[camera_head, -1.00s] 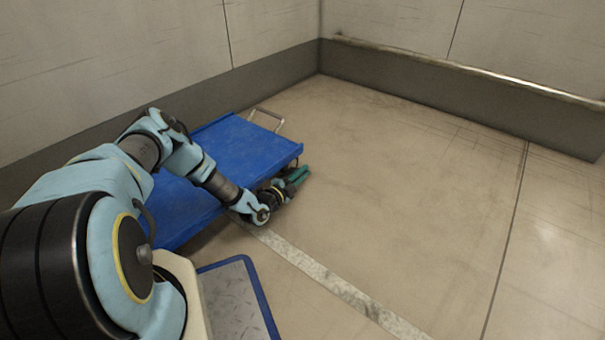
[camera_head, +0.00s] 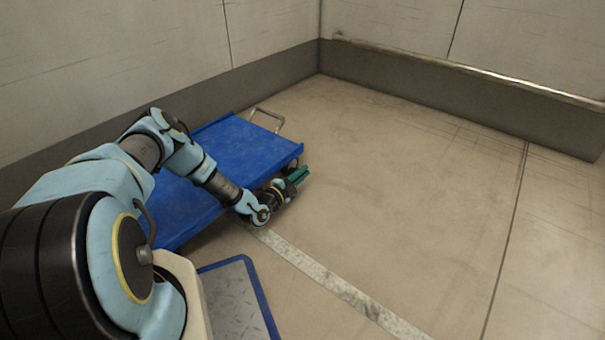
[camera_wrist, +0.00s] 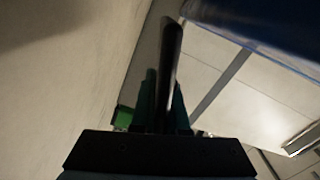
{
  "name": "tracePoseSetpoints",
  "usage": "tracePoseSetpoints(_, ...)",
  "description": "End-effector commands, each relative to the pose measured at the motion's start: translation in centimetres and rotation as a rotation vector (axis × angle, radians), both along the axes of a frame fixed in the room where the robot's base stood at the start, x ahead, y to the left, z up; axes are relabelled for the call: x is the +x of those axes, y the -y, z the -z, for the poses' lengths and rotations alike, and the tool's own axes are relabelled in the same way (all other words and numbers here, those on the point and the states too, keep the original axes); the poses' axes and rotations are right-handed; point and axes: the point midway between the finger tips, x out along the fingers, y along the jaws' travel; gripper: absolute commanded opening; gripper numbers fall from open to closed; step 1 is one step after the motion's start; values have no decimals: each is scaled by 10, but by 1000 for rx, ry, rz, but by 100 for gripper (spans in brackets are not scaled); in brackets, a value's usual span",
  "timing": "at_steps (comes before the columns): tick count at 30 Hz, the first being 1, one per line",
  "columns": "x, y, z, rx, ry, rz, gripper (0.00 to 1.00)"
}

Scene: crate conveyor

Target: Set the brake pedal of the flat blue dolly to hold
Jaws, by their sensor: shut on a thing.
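The flat blue dolly (camera_head: 245,142) stands on the floor along the left wall, with a metal handle (camera_head: 268,118) at its far end. My gripper (camera_head: 302,174) is low beside the dolly's right end, near deck-edge height or just under it. In the wrist view its teal fingers (camera_wrist: 165,95) are shut on a dark, slim bar, which I take as the brake pedal (camera_wrist: 172,50). A small green piece (camera_wrist: 124,116) shows left of the fingers. In the head view my gripper and the deck hide the pedal, so its setting cannot be told.
A grey plate with a blue rim (camera_head: 262,300) is in the near foreground. A pale stripe (camera_head: 335,284) runs along the floor. Walls with a rail (camera_head: 470,68) close off the back and left. The floor on the right is clear.

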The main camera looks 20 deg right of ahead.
Motion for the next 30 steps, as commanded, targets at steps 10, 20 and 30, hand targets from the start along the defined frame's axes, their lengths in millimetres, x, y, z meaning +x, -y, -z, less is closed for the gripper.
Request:
tracePoseSetpoints(10,-4,3,10,80,155,3,0)
tracePoseSetpoints(20,-4,3,29,194,378,3,0)
tracePoseSetpoints(30,-2,2,41,270,527,-1,0)
